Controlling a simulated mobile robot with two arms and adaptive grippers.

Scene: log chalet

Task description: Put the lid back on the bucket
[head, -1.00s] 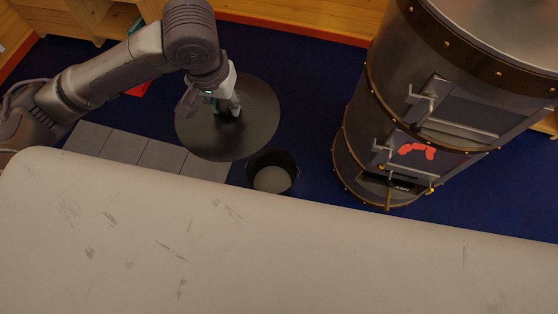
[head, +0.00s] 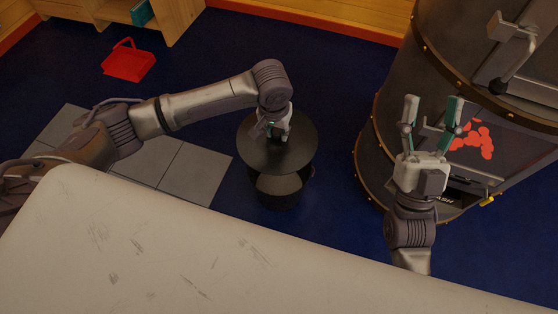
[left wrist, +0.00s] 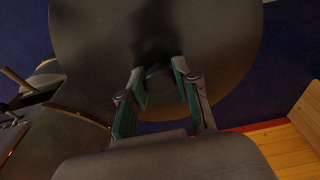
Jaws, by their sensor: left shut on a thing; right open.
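The dark round lid (head: 265,158) is in my left gripper (head: 277,132), which is shut on its central knob. The bucket (head: 280,200), dark with a paler inside, stands on the floor. The lid overlaps the far part of its opening in the head view, while the near part of the inside still shows. I cannot tell the height between lid and rim. In the left wrist view the lid (left wrist: 215,50) fills the upper middle, with the fingers (left wrist: 160,85) around the knob; the bucket is hidden there. My right gripper (head: 432,105) is open and empty, in front of the stove.
A pale scratched surface (head: 150,240) fills the foreground.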

